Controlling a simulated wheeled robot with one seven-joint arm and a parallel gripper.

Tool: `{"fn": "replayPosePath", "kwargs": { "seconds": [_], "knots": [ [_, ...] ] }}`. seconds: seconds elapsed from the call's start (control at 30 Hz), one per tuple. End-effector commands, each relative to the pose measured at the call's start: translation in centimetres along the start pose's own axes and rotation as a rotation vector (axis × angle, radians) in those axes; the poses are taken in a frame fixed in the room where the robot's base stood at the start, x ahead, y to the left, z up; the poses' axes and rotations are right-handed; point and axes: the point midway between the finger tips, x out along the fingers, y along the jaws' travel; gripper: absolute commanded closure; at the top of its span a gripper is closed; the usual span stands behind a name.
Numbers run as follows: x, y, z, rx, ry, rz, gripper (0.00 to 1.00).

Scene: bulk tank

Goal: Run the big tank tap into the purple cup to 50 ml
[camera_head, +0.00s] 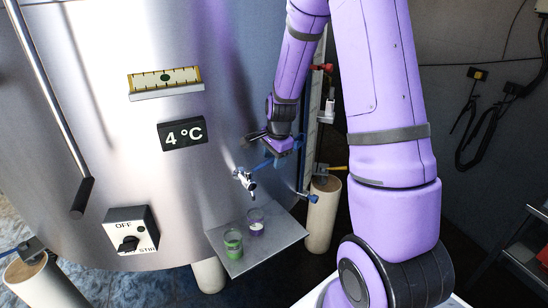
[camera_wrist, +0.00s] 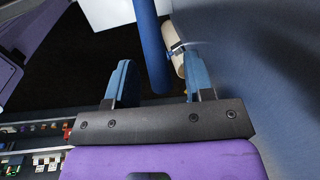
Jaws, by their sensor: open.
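The purple cup (camera_head: 256,224) stands on a metal shelf (camera_head: 276,241) below the steel tank's tap (camera_head: 246,180). Something pale shows low in the cup; its level in ml is too small to read. A green cup (camera_head: 233,246) stands beside it, to the left. My gripper (camera_head: 266,153) is close to the tank wall, above and right of the tap. In the wrist view, my gripper (camera_wrist: 160,75) has its blue fingers apart. A blue bar (camera_wrist: 150,40) reaches down between them; I cannot tell whether they touch it. The cups are not in the wrist view.
The tank front (camera_head: 190,100) carries a gauge (camera_head: 165,82), a 4 °C display (camera_head: 183,134) and a stir switch (camera_head: 130,239). A long handle (camera_head: 80,197) hangs at left. A beige tank leg (camera_head: 321,215) stands right of the shelf.

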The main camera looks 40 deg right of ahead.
Motion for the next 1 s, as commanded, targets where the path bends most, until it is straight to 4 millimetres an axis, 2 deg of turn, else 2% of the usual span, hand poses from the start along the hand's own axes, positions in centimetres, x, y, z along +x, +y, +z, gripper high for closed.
{"fn": "replayPosePath", "kwargs": {
  "seconds": [0.03,0.2,0.23,0.27,0.47,1.0],
  "knots": [
    [0.0,0.0,0.0,0.000,0.000,0.000,0.52],
    [0.0,0.0,0.0,0.000,0.000,0.000,0.91],
    [0.0,0.0,0.0,0.000,0.000,0.000,0.97],
    [0.0,0.0,0.0,0.000,0.000,0.000,1.00],
    [0.0,0.1,0.1,0.010,0.002,0.001,1.00],
    [-0.4,2.1,0.5,0.235,0.046,0.000,1.00]
  ]
}}
